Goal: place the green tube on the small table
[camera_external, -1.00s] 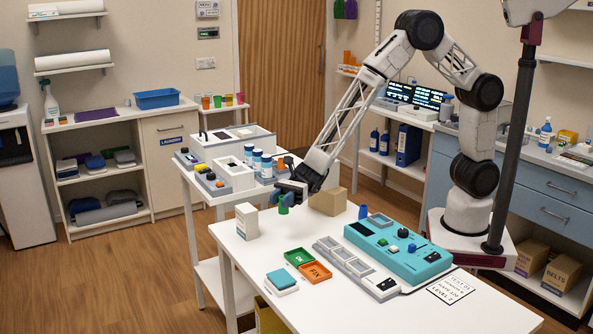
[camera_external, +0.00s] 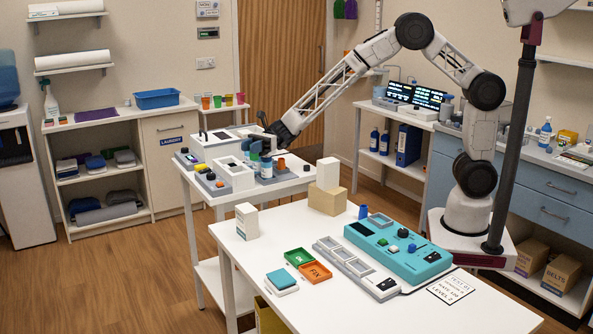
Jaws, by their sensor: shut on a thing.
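My gripper (camera_external: 263,139) is over the back part of the small white table (camera_external: 292,179), shut on the green tube (camera_external: 255,147). Only a small part of the tube shows, beside the dark fingers.

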